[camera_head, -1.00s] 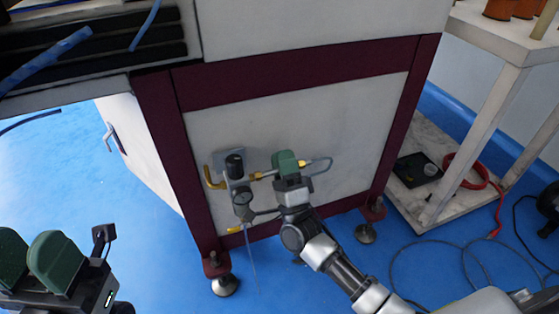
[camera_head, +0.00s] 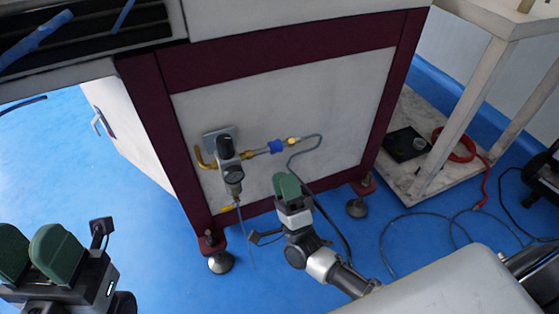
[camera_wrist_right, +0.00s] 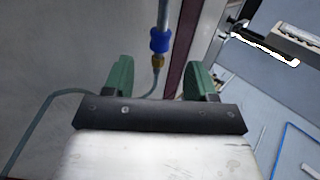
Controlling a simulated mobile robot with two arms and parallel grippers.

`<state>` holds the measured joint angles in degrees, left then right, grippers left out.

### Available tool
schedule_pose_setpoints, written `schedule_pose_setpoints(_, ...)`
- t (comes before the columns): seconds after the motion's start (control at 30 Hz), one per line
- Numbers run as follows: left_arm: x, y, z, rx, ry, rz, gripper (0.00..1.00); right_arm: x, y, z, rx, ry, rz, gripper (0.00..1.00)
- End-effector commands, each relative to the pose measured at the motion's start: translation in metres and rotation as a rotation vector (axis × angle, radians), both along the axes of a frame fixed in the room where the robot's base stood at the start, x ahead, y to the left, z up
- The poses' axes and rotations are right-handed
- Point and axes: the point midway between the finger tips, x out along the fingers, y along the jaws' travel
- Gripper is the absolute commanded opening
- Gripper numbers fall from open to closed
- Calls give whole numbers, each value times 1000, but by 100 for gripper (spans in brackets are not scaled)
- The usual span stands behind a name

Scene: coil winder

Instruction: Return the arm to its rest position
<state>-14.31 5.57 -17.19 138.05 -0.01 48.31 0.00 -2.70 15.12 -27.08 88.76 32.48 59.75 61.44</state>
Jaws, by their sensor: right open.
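My right gripper (camera_head: 287,186) has green fingers and hangs in front of the lower edge of the machine's panel, apart from the fittings. In the right wrist view its two green fingers (camera_wrist_right: 160,80) stand apart with nothing between them. My left gripper (camera_head: 32,252) shows at the lower left, its two green fingers apart with nothing seen between them. An air fitting line with a blue collar (camera_head: 276,146) and a brass end is on the panel (camera_head: 330,100), up and left of the right gripper. The collar also shows in the right wrist view (camera_wrist_right: 160,42).
A dark regulator (camera_head: 226,150) with a brass elbow juts from the panel. Machine feet (camera_head: 221,262) stand on the blue floor. A white shelf unit (camera_head: 478,90) at right holds a black tray (camera_head: 406,143) and red hose (camera_head: 458,147). Cables (camera_head: 400,222) lie on the floor.

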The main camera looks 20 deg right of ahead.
Motion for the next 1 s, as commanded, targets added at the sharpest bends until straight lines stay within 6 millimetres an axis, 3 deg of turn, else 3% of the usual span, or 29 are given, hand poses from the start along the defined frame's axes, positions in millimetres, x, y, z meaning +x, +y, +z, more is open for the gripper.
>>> schedule_pose_setpoints(0.67,0,1,1,-13,-1,4,43,-7,1,-3,-4,-5,-4,57)
schedule_pose_setpoints(0.77,0,1,1,-11,4,3,43,-15,7,15,-45,-43,-40,57)
schedule_pose_setpoints(1.0,-4,1,-2,-10,27,1,43,-74,26,126,-305,-285,-380,57)
